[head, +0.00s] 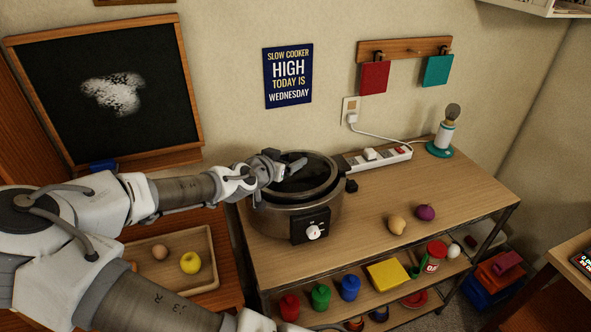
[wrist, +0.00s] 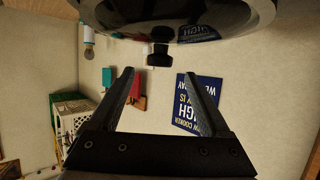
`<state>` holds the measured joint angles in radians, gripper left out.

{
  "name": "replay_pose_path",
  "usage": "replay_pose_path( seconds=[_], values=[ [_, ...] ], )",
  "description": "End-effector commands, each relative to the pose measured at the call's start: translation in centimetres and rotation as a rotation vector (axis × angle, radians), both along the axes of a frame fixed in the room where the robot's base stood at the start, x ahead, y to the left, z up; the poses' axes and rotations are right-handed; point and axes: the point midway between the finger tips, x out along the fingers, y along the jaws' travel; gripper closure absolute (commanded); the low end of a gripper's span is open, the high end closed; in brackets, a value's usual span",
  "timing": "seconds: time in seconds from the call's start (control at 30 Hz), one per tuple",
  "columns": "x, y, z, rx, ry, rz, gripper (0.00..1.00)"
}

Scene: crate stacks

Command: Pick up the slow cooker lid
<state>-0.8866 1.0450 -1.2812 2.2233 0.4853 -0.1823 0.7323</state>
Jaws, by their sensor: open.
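The slow cooker (head: 272,219) stands on the wooden table, a silver pot with a black front panel and white dial. Its dark glass lid (head: 322,172) lies on top. My gripper (head: 296,164) is over the lid from the left and hides part of it, including the knob. The wrist view is upside down. There the lid (wrist: 235,18) fills the top edge, with its black knob (wrist: 159,56) pointing down in the picture. My gripper (wrist: 158,78) is open and empty, its two fingertips spread apart just short of the knob.
A power strip (head: 380,158) and a lamp (head: 440,139) stand behind and right of the cooker. A potato (head: 396,224) and an onion (head: 425,212) lie on the right. A blue poster (head: 288,76) hangs on the wall behind. The table's right part is mostly clear.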

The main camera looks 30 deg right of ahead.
Motion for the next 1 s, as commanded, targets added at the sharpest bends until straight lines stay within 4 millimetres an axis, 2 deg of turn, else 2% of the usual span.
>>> replay_pose_path(
  seconds=[0.5,0.8,0.87,1.0],
  values=[
    [2.0,-3.8,-2.6,-0.001,0.002,0.0,0.19],
    [2.2,-4.0,-2.8,0.0,0.001,0.0,0.19],
    [2.2,-4.0,-2.8,0.0,0.001,0.0,0.28],
    [2.2,-4.0,-2.8,0.0,0.001,0.0,0.53]
  ],
)
